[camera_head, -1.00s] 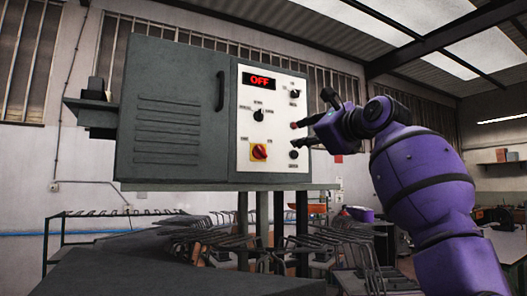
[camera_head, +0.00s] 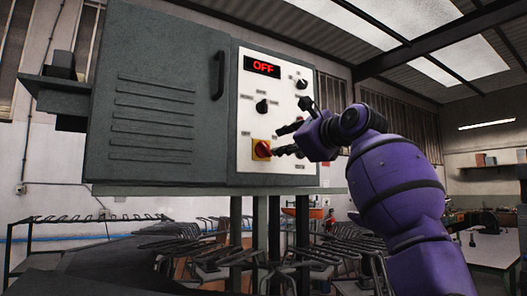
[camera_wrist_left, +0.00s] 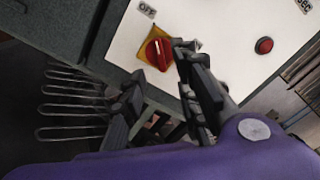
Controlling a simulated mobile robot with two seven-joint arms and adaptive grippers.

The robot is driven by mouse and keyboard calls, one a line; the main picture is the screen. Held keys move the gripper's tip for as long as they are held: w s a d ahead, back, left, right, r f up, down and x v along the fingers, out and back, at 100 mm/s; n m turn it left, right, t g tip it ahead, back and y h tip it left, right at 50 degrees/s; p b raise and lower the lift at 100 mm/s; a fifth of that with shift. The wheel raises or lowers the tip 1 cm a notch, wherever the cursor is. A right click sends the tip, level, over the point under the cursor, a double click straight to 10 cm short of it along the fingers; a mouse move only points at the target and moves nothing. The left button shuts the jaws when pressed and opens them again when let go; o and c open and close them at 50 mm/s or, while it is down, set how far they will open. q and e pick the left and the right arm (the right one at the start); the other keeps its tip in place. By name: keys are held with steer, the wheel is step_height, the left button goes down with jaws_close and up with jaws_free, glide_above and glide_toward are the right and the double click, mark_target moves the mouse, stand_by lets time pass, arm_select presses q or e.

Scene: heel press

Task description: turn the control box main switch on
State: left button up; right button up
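The control box (camera_head: 165,100) is a grey cabinet with a white panel on its right part. The main switch (camera_head: 262,149) is a red rotary knob on a yellow plate, low on the panel. The display (camera_head: 262,66) reads OFF in red. My left gripper (camera_head: 284,140) is open at the panel, its fingertips just right of the knob. In the left wrist view, the red knob (camera_wrist_left: 158,51) shows beyond the fingertips (camera_wrist_left: 158,62), roughly between them. I cannot tell whether a finger touches it. My right gripper is not in view.
Other black knobs sit on the panel, one at mid-height (camera_head: 262,106) and one at upper right (camera_head: 301,84). A red button (camera_wrist_left: 264,45) shows in the left wrist view. Wire racks (camera_head: 285,250) stand below the box. A table (camera_head: 490,248) stands at right.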

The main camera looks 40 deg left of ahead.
mark_target(267, 149)
arm_select(q)
steer(key=p+x, duration=0.1)
steer(key=x, duration=0.6)
steer(key=shift+a, duration=0.2)
jaws_close()
